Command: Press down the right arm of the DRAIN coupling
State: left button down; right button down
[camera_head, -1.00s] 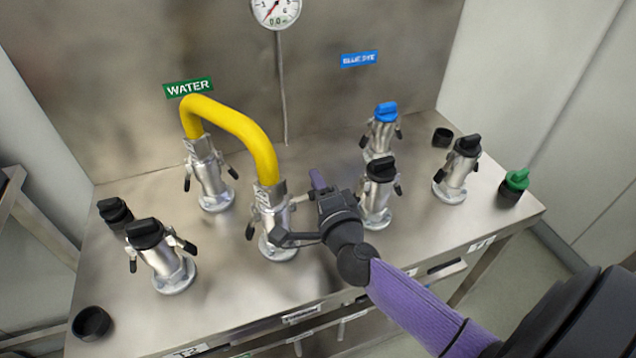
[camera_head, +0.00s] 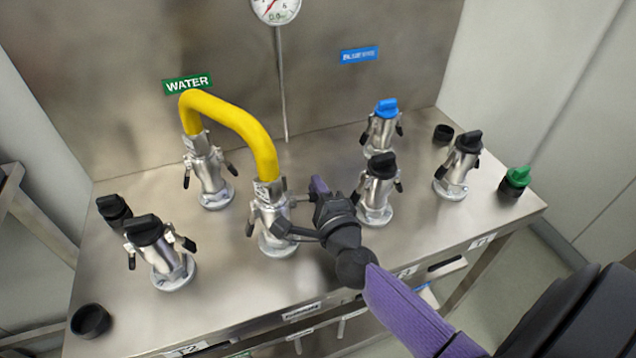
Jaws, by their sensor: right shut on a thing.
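The yellow hose (camera_head: 232,117) runs from the coupling under the WATER sign to a front coupling (camera_head: 268,222) in the middle of the bench. My right gripper (camera_head: 287,216) is at the right side of this front coupling, one finger above and one lower, and is shut on its right arm, which the fingers mostly hide. The coupling's left arm (camera_head: 250,227) hangs down. I cannot read a DRAIN label; a small plate (camera_head: 301,311) on the bench's front edge is too blurred. My left gripper is out of view.
The WATER coupling (camera_head: 209,175) stands behind left. A black-capped coupling (camera_head: 378,190) stands close to the right of my gripper, with a blue-capped one (camera_head: 383,128) behind. Another capped coupling (camera_head: 155,252) is at front left. The bench (camera_head: 215,285) is clear in front.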

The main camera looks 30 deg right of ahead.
jog(key=shift+a+f+m, duration=0.15)
jog(key=shift+f+m, duration=0.45)
jog(key=shift+m, duration=0.3)
jog(key=shift+a+f+m+b, duration=0.2)
jog(key=shift+f+m+b, duration=0.25)
jog(key=shift+m, duration=0.55)
jog(key=m, duration=0.1)
jog(key=a+f+m+b, duration=0.1)
jog(key=m, duration=0.2)
jog(key=shift+w+a+f, duration=0.2)
jog(key=shift+a, duration=0.05)
pick_arm(q)
jog(key=shift+s+a+f+b, duration=0.2)
jog(key=shift+s+a+f, duration=0.15)
jog(key=shift+f, duration=0.3)
jog(key=shift+s+a+f+b, duration=0.15)
jog(key=shift+s+a+f, duration=0.1)
jog(key=shift+a+f, duration=0.25)
pick_arm(e)
jog(key=shift+w+a+f+m, duration=0.15)
jog(key=shift+a+m, duration=0.1)
jog(key=shift+m, duration=0.55)
pick_arm(q)
jog(key=shift+d+f, duration=0.15)
jog(key=shift+d, duration=0.35)
